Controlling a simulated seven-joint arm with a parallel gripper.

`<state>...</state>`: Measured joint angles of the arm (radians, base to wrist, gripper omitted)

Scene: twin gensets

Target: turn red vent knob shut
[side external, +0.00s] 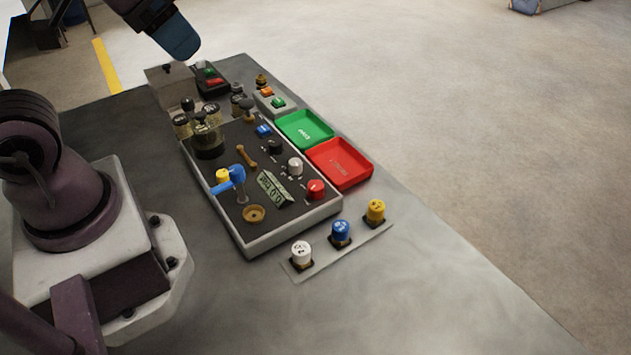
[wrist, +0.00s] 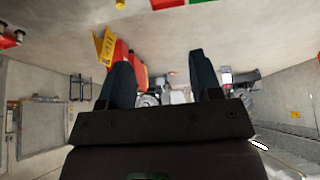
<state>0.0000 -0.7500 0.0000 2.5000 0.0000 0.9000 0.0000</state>
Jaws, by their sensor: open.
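The red vent knob (side external: 316,189) is a small round knob at the near right corner of the dark control panel (side external: 222,200) in the side external view. Its exact turn angle is too small to read. My gripper (side external: 180,42) is at the top of that view, high above the far end of the panel and well away from the knob. In the wrist view my gripper (wrist: 163,85) shows two dark fingers spread apart with nothing between them. I cannot make out the red vent knob in the wrist view.
A green tray (side external: 318,122) and a red tray (side external: 350,158) lie along the panel's right side. White, blue (side external: 341,231) and yellow capped pieces stand in front. The table's front is bare.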

